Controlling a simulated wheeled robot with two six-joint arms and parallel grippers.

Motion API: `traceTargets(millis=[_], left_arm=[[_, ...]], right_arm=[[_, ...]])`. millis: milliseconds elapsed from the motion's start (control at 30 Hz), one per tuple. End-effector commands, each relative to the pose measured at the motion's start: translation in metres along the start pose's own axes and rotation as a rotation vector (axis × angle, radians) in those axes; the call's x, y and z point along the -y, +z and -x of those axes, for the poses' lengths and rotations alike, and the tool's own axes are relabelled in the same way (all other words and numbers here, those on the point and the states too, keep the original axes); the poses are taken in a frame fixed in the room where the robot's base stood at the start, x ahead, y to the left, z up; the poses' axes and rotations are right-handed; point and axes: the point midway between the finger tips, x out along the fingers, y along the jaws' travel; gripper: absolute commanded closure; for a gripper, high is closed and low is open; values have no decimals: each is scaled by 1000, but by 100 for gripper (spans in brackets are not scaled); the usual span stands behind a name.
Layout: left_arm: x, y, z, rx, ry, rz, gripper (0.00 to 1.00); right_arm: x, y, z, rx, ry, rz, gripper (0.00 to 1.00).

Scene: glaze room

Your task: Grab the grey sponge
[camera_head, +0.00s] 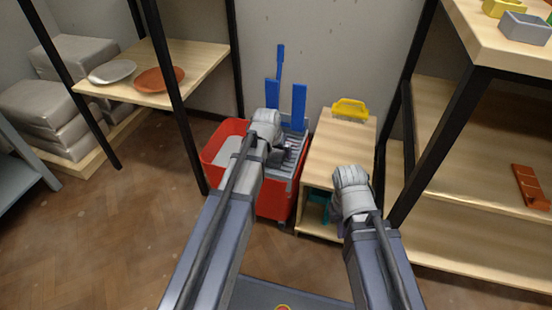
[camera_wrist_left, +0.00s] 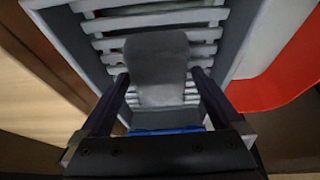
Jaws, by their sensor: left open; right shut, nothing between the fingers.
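A grey slab-like block, which looks like the grey sponge (camera_wrist_left: 157,55), is in the left wrist view against the pale slats of the mop bucket's wringer. My left gripper (camera_head: 284,148) is over the wringer in the head view. In the left wrist view its two fingers (camera_wrist_left: 160,78) are apart, one on each side of the grey block. I cannot tell whether they touch it. The block is hard to make out in the head view, where my left arm covers part of the wringer. My right gripper (camera_head: 350,182) is shut and empty in front of the small wooden cabinet.
The red mop bucket (camera_head: 221,140) holds the grey wringer (camera_head: 291,160), with blue uprights (camera_head: 299,105) behind. The small wooden cabinet (camera_head: 338,142) stands right of it, with a yellow brush (camera_head: 349,108) on top. Shelves with plates (camera_head: 159,79) and small boxes (camera_head: 525,28) flank both sides.

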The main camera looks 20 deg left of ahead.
Motion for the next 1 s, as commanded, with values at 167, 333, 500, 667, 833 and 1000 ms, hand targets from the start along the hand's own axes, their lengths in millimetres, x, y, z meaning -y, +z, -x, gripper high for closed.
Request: traceTargets(millis=[167,333,500,667,833,1000], left_arm=[[0,0,1,0,0,0,0],[0,1,-1,0,0,0,0],[0,2,-3,0,0,0,0],[0,1,-3,0,0,0,12],[0,1,-3,0,0,0,31],[0,1,-3,0,0,0,51]], right_arm=[[0,0,1,0,0,0,100],[0,0,-1,0,0,0,100],[0,0,-4,0,0,0,100],[0,0,-3,0,0,0,100],[0,0,-3,0,0,0,100],[0,0,-3,0,0,0,100]])
